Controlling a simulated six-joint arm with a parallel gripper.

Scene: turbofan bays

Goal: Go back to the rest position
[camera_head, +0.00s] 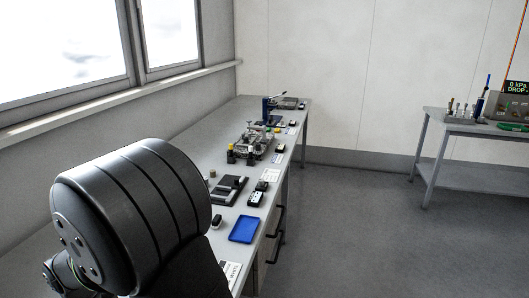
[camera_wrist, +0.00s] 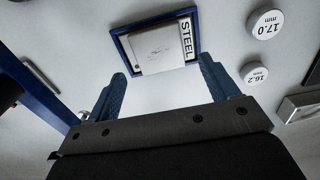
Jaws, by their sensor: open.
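My gripper (camera_wrist: 162,72) shows in the wrist view with its two blue fingers spread apart and nothing between them. Beyond the fingertips is a blue-rimmed tray (camera_wrist: 122,38) holding a pale block marked STEEL (camera_wrist: 158,46). The tray appears apart from the fingers. In the head view my black arm fills the left foreground, and my gripper does not show there. No marker of a rest position is visible.
Round white pieces marked 17.0 mm (camera_wrist: 265,23) and 16.2 mm (camera_wrist: 253,73) lie right of the tray. A long grey bench (camera_head: 205,160) carries a blue tray (camera_head: 244,229) and several fixtures. A second table (camera_head: 470,126) stands right; the floor between is clear.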

